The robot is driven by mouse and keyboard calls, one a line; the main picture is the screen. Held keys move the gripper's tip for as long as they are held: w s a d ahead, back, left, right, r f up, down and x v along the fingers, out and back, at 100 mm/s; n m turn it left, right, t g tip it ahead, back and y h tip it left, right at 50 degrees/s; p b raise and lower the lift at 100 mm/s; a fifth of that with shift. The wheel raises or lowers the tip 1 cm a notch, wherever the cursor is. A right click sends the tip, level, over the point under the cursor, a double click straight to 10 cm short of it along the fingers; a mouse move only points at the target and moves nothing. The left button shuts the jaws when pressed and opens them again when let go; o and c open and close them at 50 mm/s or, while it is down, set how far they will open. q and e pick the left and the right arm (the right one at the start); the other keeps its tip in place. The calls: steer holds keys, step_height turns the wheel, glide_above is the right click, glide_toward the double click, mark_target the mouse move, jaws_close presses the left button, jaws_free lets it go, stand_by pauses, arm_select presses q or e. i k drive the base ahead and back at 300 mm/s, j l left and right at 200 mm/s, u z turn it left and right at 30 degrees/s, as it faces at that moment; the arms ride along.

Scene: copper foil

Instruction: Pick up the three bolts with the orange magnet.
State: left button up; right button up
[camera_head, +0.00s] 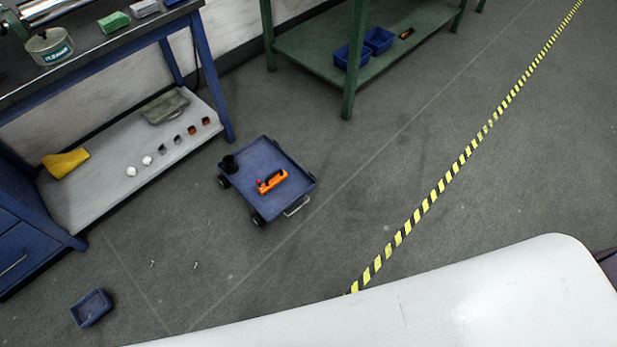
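An orange magnet tool (272,181) with a small red part lies on a low blue cart (258,151). Two tiny pale pieces lie on the floor left of the cart: a small bolt-like piece (152,263) and another bolt-like piece (196,265). They are too small to tell for sure that they are bolts. I cannot make out a third one clearly. Neither of my grippers is in view.
The wheeled cart also carries a black cup (230,163). A small blue bin (91,297) sits on the floor at lower left. A blue workbench (207,75) and a green shelf (355,65) stand behind. Yellow-black tape (440,187) crosses the clear floor at right.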

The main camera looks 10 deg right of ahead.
mark_target(280, 175)
steer(key=i+j+z, duration=0.2)
steer(key=i+j, duration=0.35)
steer(key=i, duration=0.25)
steer(key=i+j+z, duration=0.2)
steer(key=i+j, duration=0.4)
steer(key=i, duration=0.15)
